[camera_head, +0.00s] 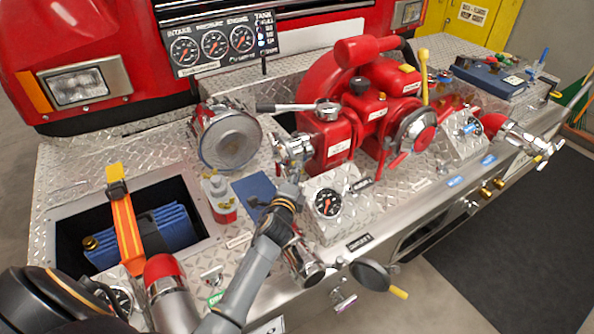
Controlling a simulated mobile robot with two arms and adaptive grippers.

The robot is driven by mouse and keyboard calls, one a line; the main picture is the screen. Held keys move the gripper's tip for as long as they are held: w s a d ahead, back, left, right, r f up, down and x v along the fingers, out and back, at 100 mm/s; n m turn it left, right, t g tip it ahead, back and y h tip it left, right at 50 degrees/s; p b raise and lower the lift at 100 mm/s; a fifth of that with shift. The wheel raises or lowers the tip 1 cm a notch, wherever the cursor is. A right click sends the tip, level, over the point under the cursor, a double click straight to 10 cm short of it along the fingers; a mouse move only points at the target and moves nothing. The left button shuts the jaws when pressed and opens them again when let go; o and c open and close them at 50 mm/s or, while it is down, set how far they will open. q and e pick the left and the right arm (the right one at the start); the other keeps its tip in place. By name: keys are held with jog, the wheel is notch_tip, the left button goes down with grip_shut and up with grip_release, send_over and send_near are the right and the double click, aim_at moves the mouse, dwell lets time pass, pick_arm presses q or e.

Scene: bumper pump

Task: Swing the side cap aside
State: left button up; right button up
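A round dark cap (370,274) with a yellow-tipped handle is at the front edge of the bumper. It sits to the right of a chrome outlet (302,262), and a gap shows between them. A larger grey round cap (229,138) faces forward on the deck, left of the red pump. I cannot tell for sure which is the side cap. My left arm reaches up from the bottom. My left gripper (287,194) is above the chrome outlet, close below a silver valve fitting. Its fingers are too small and dark to tell open from shut. My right gripper is out of view.
The red pump (370,110) with its levers fills the middle of the deck. A pressure gauge (327,203) stands just right of my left gripper. An open recess with a blue hose (150,232) and orange strap is at left. Dark floor mat (510,245) is clear at right.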

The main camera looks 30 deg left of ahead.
pick_arm(q)
jog(key=shift+x, duration=0.85)
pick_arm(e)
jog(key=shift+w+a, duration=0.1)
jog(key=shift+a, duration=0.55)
pick_arm(q)
grip_shut()
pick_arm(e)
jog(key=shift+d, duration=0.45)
